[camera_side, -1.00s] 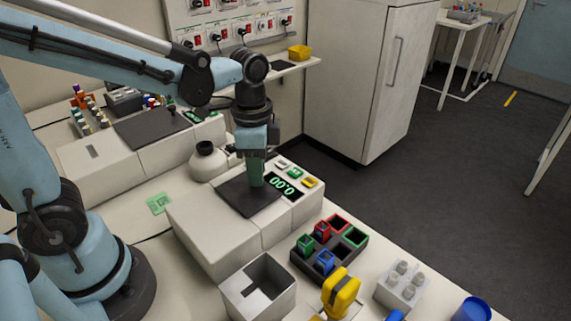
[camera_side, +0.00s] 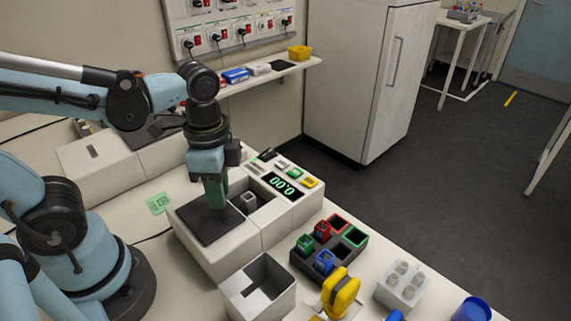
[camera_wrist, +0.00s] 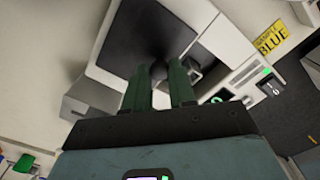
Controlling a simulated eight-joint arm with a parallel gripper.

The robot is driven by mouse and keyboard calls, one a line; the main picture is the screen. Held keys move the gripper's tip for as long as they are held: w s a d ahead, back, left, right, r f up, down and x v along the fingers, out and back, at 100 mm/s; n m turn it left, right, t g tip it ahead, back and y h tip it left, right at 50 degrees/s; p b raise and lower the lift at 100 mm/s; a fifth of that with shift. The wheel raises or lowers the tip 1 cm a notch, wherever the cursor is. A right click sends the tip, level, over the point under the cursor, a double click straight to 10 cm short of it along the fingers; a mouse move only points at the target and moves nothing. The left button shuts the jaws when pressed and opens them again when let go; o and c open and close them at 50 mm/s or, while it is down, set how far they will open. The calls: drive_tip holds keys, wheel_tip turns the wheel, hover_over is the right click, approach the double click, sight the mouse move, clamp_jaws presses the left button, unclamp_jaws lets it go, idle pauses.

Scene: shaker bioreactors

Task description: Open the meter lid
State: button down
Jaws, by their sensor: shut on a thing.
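The meter (camera_side: 268,230) is a white box on the bench with a green digit display (camera_side: 283,186) and coloured buttons. Its flat dark lid (camera_side: 200,229) lies at the left part of the top, and an open well with a small grey holder (camera_side: 249,201) shows to its right. My gripper (camera_side: 215,206) points down over the lid with its green fingers shut on the lid's knob. In the wrist view the fingers (camera_wrist: 160,80) stand around the dark knob on the lid (camera_wrist: 148,30). The knob is mostly hidden by the fingers.
A dark rack (camera_side: 330,250) with coloured cuvettes stands right of the meter. An open white box (camera_side: 258,292) and a yellow-topped tool (camera_side: 341,292) are in front. A second white device (camera_side: 98,167) stands behind. A green-marked card (camera_side: 158,203) lies on the bench.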

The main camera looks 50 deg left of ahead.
drive_tip(key=shift+s, duration=0.1)
drive_tip(key=c, duration=0.9)
unclamp_jaws()
drive_tip(key=shift+c, duration=0.2)
drive_tip(key=shift+r, duration=0.1)
wheel_tip(320, 180, up, 12)
drive_tip(key=w+a+f+n+t, duration=0.3)
drive_tip(key=w+f+n+t, duration=0.3)
drive_tip(key=f+n+t, duration=0.1)
drive_tip(key=shift+f+n, duration=0.7)
drive_tip(key=shift+n, duration=0.3)
